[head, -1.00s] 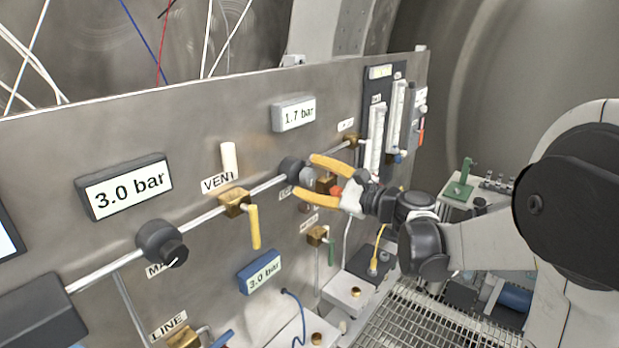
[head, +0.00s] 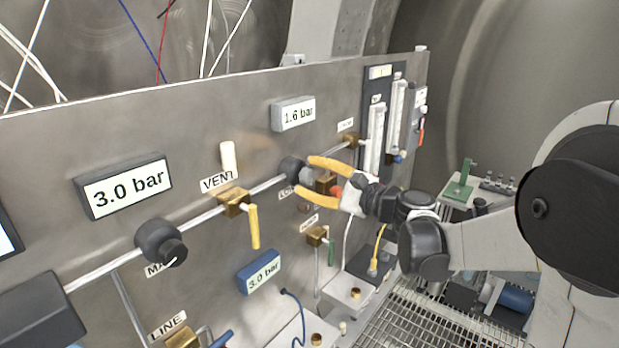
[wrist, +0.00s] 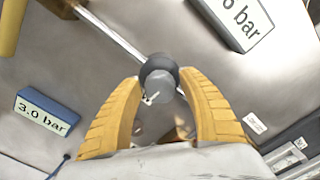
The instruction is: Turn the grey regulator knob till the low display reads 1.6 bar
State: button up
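The grey regulator knob (head: 306,177) sits on a dark round body on the pipe, by a partly hidden label starting "LO". In the wrist view the knob (wrist: 160,87) shows a white pointer mark towards the lower left. The low display (head: 294,114) above it reads 1.6 bar. My gripper (head: 302,173) has its yellow fingers on either side of the knob. In the wrist view the fingers of my gripper (wrist: 160,77) are apart, with a narrow gap visible on each side of the knob; no firm contact shows.
Left along the panel are a black knob (head: 172,252), a 3.0 bar display (head: 124,186) and a yellow lever (head: 254,227). A blue-framed 3.0 bar display (head: 260,272) hangs below. Flow tubes (head: 375,138) stand to the right. Brass fittings (head: 318,236) lie close beneath my gripper.

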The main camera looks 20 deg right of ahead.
jog(key=shift+o, duration=0.2)
jog(key=v, duration=1.2)
jog(key=shift+a, duration=0.1)
jog(key=s+a+f+n+g+h+b, duration=0.2)
jog(key=s+a+f+n+g+b, duration=0.25)
jog(key=f, duration=0.45)
jog(key=s+a+f+n+g+h+b, duration=0.25)
jog(key=s+a+f+n, duration=0.25)
jog(key=a+f, duration=0.25)
jog(key=s+d+f+n+h+b, duration=0.5)
jog(key=s+f+n+h, duration=0.1)
jog(key=s+f+n, duration=0.3)
jog(key=shift+s+f, duration=0.35)
jog(key=shift+s, duration=0.1)
